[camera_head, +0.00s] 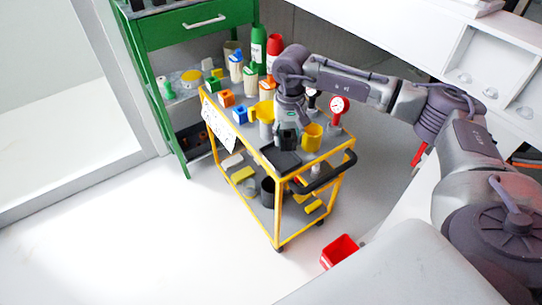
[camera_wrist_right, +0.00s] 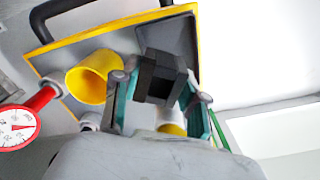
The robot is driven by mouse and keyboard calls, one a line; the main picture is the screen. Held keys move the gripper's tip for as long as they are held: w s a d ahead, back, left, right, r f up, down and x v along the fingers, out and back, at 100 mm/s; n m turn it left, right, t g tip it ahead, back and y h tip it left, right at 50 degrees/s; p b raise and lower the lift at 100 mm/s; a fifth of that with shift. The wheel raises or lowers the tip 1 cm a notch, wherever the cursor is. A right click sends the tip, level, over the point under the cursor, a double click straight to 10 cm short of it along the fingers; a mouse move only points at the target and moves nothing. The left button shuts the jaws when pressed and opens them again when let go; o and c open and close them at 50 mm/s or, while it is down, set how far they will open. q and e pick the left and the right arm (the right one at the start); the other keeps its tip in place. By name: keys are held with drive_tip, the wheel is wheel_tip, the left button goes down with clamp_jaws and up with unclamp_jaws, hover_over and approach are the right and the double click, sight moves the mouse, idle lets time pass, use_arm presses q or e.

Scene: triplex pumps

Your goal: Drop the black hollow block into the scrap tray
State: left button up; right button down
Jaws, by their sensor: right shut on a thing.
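The black hollow block (camera_head: 288,140) is between the fingers of my right gripper (camera_head: 289,128), above the yellow-framed cart. In the right wrist view the block (camera_wrist_right: 162,76) sits between the green-sided fingertips (camera_wrist_right: 160,92), and the gripper is shut on it. A dark shallow tray (camera_head: 283,162), apparently the scrap tray, is at the cart's front left corner. It also shows in the right wrist view (camera_wrist_right: 183,32), behind the block and partly hidden by it. The block appears raised near the tray's edge; its exact height is unclear. My left gripper is not in view.
A yellow cup (camera_head: 312,137) stands right of the block, with a red gauge (camera_head: 339,106) beyond. A yellow jug (camera_head: 262,111) and several coloured blocks and bottles crowd the cart's far side. A black handle (camera_head: 327,176) borders the front. A red bin (camera_head: 340,251) stands on the floor.

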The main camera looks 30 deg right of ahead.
drive_tip(key=c, duration=0.5)
unclamp_jaws()
drive_tip(key=shift+c, duration=0.2)
drive_tip(key=shift+r, duration=0.1)
wheel_tip(320, 180, up, 12)
drive_tip(key=shift+a, duration=0.1)
